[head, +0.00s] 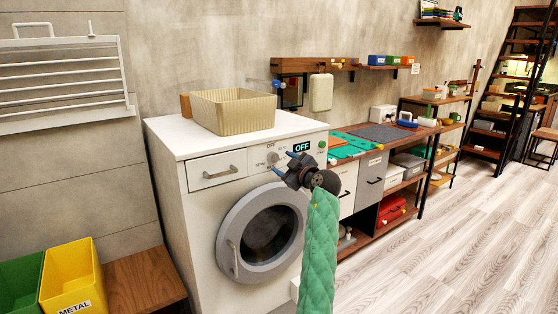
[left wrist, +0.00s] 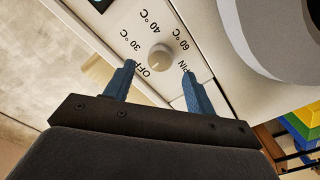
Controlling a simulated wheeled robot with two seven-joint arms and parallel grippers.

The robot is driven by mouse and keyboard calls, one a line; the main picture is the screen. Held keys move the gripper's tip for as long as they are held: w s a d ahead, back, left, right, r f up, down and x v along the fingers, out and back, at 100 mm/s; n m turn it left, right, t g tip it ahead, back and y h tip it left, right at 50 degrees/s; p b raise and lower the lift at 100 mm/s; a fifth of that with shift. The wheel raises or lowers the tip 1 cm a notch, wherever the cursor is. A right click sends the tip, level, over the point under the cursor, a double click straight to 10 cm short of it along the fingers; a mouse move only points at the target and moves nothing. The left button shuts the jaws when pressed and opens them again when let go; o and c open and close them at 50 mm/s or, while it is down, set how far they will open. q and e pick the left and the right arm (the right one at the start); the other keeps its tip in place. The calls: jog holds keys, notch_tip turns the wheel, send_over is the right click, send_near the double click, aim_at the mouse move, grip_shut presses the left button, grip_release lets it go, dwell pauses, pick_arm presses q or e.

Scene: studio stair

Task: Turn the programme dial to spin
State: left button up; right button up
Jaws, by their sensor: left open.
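The white washing machine (head: 190,225) stands against the wall, its round door closed. Its programme dial (head: 273,158) is on the front panel, left of the display (head: 301,147), which reads OFF. In the left wrist view the round pale dial (left wrist: 160,56) is ringed by OFF, 30, 40 and 60 °C and a partly hidden SPIN label (left wrist: 184,73). Its pointer is too small to read surely. My left gripper (head: 290,168) is open in front of the panel. In the left wrist view its blue fingers (left wrist: 158,70) are either side of the dial's near edge, apart from it.
A beige basket (head: 232,112) sits on the machine. A drawer with a handle (head: 218,172) is left of the dial. A workbench (head: 400,140) stands to the right. Green and yellow bins (head: 72,275) are at lower left. The floor at right is clear.

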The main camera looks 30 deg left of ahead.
aim_at(275, 158)
pick_arm(q)
jog(key=shift+x, duration=1.75)
jog(key=c, duration=1)
jog(key=shift+o, duration=0.2)
